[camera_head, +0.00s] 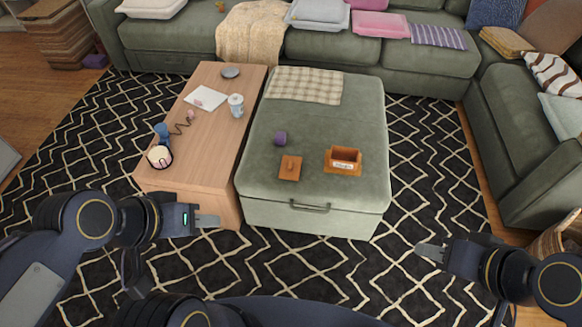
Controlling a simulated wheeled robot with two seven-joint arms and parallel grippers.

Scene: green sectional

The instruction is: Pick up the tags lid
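A small square orange-brown lid (290,168) with a knob on top lies on the green ottoman (270,205), near its front left side. An open box (343,168) of similar colour, with a white label too small to read, stands to its right, apart from it. My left gripper (208,221) is in front of the wooden table, left of and nearer than the lid, not touching it. My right gripper (429,252) is beyond the ottoman's front right corner, far from the lid. Only one finger outline shows on each gripper, so their opening is unclear.
A purple object (280,139) sits behind the lid, and a checked cloth (305,85) covers the ottoman's back. The wooden table (200,145) holds a candle (159,156), a lidded jar (236,105) and paper (205,97). Patterned rug (437,150) is clear on the right.

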